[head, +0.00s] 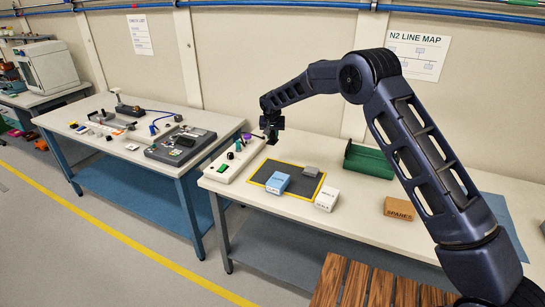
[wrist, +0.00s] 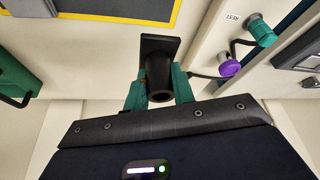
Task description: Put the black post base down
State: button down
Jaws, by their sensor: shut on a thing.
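My gripper (head: 272,130) is at the back left of the near white table, between the white board and the yellow-edged mat. In the wrist view, its teal fingers (wrist: 160,88) are shut on the black post base (wrist: 158,62), one on each side of its round post. The base's flat rectangular plate extends beyond the fingertips. In the head view the post base (head: 272,141) is small and dark below my gripper. I cannot tell whether its plate touches the tabletop.
The white board (head: 226,172) carries a purple knob (wrist: 230,68) and teal parts. The dark mat (head: 284,189) holds a blue box (head: 277,184) and a grey block (head: 311,171). A white box (head: 327,199), green tray (head: 368,163) and brown box (head: 398,208) stand to the right.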

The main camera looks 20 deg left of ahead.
aim_at(273, 144)
notch_tip(273, 144, down, 12)
jog(key=shift+r, duration=0.25)
dwell(0.3)
jog(key=shift+f, duration=0.15)
jog(key=c, duration=1.2)
grip_release()
jog(key=shift+o, duration=0.2)
jog(key=v, duration=1.2)
jog(key=shift+r, duration=0.2)
